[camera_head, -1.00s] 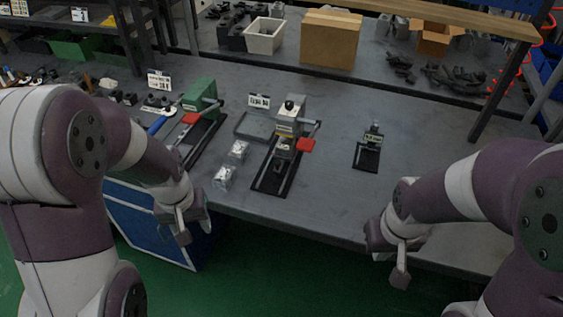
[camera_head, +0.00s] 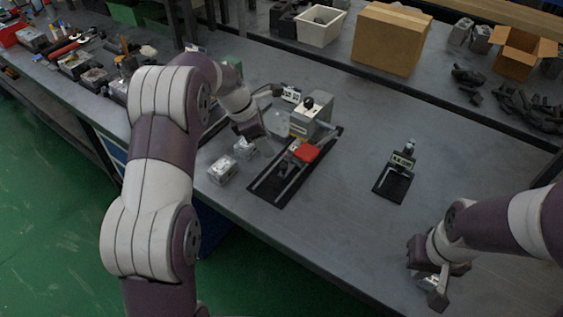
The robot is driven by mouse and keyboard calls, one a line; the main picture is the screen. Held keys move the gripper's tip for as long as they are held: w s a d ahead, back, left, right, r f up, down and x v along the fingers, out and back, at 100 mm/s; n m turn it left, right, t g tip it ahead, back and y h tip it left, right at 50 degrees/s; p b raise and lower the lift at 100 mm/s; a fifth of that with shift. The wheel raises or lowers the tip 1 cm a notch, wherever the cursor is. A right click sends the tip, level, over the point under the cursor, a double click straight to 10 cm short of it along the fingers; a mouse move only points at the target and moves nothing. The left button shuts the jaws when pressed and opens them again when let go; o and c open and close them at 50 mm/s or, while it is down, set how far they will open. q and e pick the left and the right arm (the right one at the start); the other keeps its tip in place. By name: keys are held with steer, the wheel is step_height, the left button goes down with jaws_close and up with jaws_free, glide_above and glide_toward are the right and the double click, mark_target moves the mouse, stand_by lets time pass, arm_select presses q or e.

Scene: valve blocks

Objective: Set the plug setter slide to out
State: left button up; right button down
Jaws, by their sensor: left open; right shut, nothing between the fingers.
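A fixture with a grey block (camera_head: 316,112), a black knob, a red piece (camera_head: 305,152) and two rails on a black base (camera_head: 263,190) stands mid-table. A smaller device with a label (camera_head: 402,160) stands on its own black base to the right. I cannot read which one is the plug setter. My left gripper (camera_head: 279,112) is open just left of the grey block; whether it touches is unclear. My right gripper (camera_head: 434,292) is shut and empty near the table's front edge, apart from both devices.
Two small clear boxes with parts, one of them here (camera_head: 223,170), lie left of the rails. A white bin (camera_head: 322,24), a cardboard box (camera_head: 390,40) and loose black parts stand behind. The table between the two devices is clear.

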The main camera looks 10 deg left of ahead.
mark_target(283, 165)
arm_select(q)
steer(key=x, duration=0.8)
steer(key=shift+w+d+f, duration=0.15)
steer(key=shift+d+f, duration=0.05)
steer(key=shift+d, duration=0.05)
steer(key=shift+f, duration=0.4)
steer(key=shift+w+d+f, duration=0.25)
steer(key=shift+d+f, duration=0.05)
steer(key=shift+f, duration=0.05)
steer(key=shift+s+a, duration=0.1)
steer(key=shift+s, duration=0.05)
jaws_close()
